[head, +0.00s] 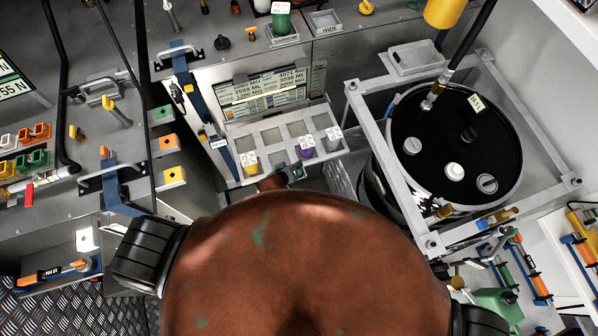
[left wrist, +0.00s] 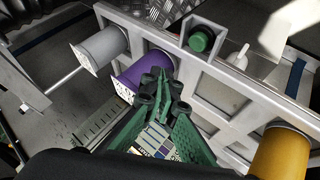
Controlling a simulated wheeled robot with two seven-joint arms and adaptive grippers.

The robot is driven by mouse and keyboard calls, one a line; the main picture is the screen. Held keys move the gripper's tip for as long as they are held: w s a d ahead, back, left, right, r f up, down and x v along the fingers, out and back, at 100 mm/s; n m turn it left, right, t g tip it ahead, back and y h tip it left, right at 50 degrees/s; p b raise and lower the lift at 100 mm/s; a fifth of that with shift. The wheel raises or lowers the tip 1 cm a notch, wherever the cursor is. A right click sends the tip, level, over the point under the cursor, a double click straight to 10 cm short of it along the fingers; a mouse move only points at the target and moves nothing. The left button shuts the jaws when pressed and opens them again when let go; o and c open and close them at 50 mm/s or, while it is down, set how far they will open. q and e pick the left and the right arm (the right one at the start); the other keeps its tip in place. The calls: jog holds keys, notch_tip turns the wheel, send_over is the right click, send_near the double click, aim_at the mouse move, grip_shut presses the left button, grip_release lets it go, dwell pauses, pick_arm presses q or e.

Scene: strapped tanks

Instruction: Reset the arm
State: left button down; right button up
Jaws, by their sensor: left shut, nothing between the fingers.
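My left gripper (head: 293,172) shows small and dark green in the head view, just below the rack, mostly hidden behind my own brown body. In the left wrist view its green fingers (left wrist: 160,84) are closed together with nothing between them. The fingertips are close in front of the purple cylinder (left wrist: 145,72); I cannot tell whether they touch it. The purple cylinder (head: 307,146) sits in a pale rack (head: 275,153) between a yellow cylinder (head: 249,163) and a grey one (head: 333,138). My right gripper is in neither view.
A black drum (head: 450,147) stands in a metal frame (head: 362,112) at the right. A labelled panel (head: 270,95) is behind the rack. Blue straps (head: 183,70) and handles crowd the left.

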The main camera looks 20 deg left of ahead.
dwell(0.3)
pick_arm(q)
jog(key=s+a+r+m+g+y, duration=0.1)
jog(key=s+a+r+m+g, duration=0.1)
jog(key=s+a+r, duration=0.45)
jog(key=s+a+r+m+g+y, duration=0.15)
jog(key=s+a+r, duration=0.25)
jog(key=s+a, duration=0.45)
jog(key=s+a+r+m+g+y, duration=0.1)
jog(key=s+a+r+m+g, duration=0.15)
jog(key=s+a+r, duration=0.55)
jog(key=s+d+f+b, duration=0.1)
jog(key=f+b, duration=0.2)
jog(key=f, duration=1.1)
jog(key=s+d+f+m+b, duration=0.1)
jog(key=s+d+f+b, duration=0.1)
jog(key=f, duration=1.2)
jog(key=s+d+f+b, duration=0.1)
jog(key=f+b, duration=0.2)
jog(key=f, duration=1.1)
jog(key=s+f+g+h+b, duration=0.1)
jog(key=s+f+b, duration=0.4)
jog(key=s+f, duration=1.4)
notch_tip(320, 180, down, 3)
jog(key=shift+f+m+g+b, duration=0.15)
jog(key=shift+m+g+b, duration=0.2)
jog(key=shift+g, duration=0.15)
jog(key=shift+a, duration=0.1)
